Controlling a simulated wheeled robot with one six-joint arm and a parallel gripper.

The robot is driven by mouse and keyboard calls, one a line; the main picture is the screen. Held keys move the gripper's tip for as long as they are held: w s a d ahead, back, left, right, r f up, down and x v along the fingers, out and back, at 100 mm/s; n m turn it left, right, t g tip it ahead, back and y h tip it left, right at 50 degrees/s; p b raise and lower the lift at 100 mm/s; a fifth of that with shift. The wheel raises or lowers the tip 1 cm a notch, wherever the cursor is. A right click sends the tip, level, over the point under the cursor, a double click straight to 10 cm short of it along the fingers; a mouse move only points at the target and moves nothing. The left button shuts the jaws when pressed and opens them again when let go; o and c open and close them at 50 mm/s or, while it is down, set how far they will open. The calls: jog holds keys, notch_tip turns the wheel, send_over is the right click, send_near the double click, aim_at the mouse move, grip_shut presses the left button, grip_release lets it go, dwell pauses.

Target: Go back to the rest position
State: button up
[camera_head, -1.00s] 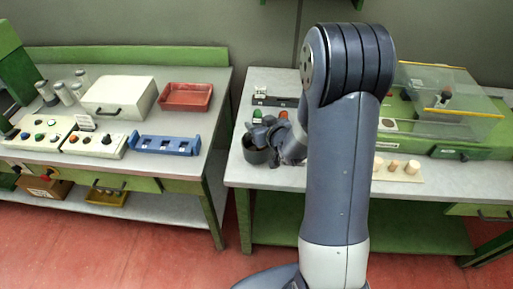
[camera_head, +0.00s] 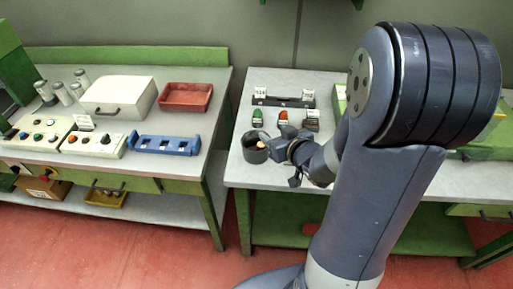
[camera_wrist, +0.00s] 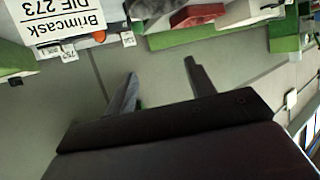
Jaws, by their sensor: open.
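My gripper (camera_head: 294,172) is off the right side of a dark round pot (camera_head: 251,154) on the right-hand table. In the wrist view its two fingers (camera_wrist: 160,72) are apart with nothing between them. A small pale piece (camera_head: 261,145) shows inside the pot; it looks like a cork, but it is too small to be sure. My arm crosses the right half of the head view and hides much of the table behind it.
The right-hand table (camera_head: 240,176) also holds green, red and grey small items (camera_head: 283,117) and a dark rack (camera_head: 282,100). The left table has a white box (camera_head: 118,97), a red tray (camera_head: 186,96) and a blue holder (camera_head: 164,145). Red floor shows between the tables.

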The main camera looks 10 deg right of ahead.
dwell(0.3)
jog(key=w+r+p+x, duration=0.1)
jog(key=r+p+x, duration=0.1)
jog(key=x, duration=0.7)
jog(key=shift+w+a+p, duration=0.2)
jog(key=shift+w+p, duration=0.1)
jog(key=shift+p, duration=0.05)
jog(key=shift+f, duration=0.15)
